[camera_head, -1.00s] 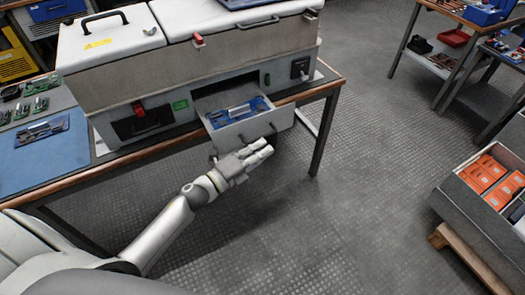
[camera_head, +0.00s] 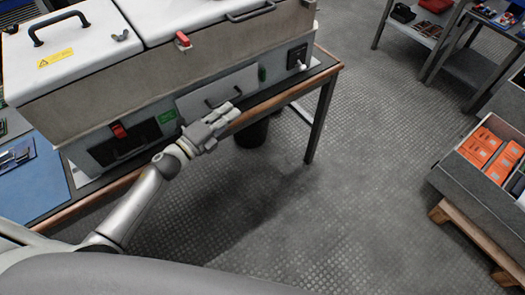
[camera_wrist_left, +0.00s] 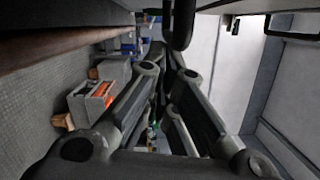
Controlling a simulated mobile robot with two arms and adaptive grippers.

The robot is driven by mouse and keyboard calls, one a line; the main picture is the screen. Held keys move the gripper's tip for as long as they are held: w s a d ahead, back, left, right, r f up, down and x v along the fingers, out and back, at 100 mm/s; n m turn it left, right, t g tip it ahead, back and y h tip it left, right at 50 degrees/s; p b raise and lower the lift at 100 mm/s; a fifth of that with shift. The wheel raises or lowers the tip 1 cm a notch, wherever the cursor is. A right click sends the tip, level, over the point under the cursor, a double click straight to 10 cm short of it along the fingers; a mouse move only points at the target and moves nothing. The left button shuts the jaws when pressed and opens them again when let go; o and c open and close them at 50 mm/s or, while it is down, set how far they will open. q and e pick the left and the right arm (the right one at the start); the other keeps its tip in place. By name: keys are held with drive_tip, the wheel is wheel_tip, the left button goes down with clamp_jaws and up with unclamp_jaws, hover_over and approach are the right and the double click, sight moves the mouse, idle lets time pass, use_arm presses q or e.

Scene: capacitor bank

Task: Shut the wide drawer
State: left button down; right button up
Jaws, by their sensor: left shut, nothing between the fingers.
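The wide drawer (camera_head: 196,106) is in the front of the grey cabinet, with a pale front and a dark bar handle. Its front looks flush or nearly flush with the cabinet; I cannot tell whether a thin gap is left. Its inside no longer shows. My left gripper (camera_head: 232,112) is shut and empty, just in front of the drawer's lower part. In the left wrist view, the shut fingers (camera_wrist_left: 168,55) are close to a dark bar that looks like the handle (camera_wrist_left: 183,22); contact is unclear. My right gripper is out of view.
The grey cabinet (camera_head: 75,115) with white lids stands on a wood-edged table (camera_head: 327,75). A black panel with a red latch (camera_head: 119,130) is left of the drawer. A dark bin (camera_head: 251,133) is below. Open floor (camera_head: 370,190) lies to the right.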

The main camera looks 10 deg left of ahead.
use_arm(q)
drive_tip(key=shift+w+a+r, duration=0.2)
drive_tip(key=shift+w+a, duration=0.1)
drive_tip(key=shift+a, duration=0.1)
drive_tip(key=v, duration=0.7)
drive_tip(key=shift+s+f, duration=0.2)
drive_tip(key=shift+s, duration=0.15)
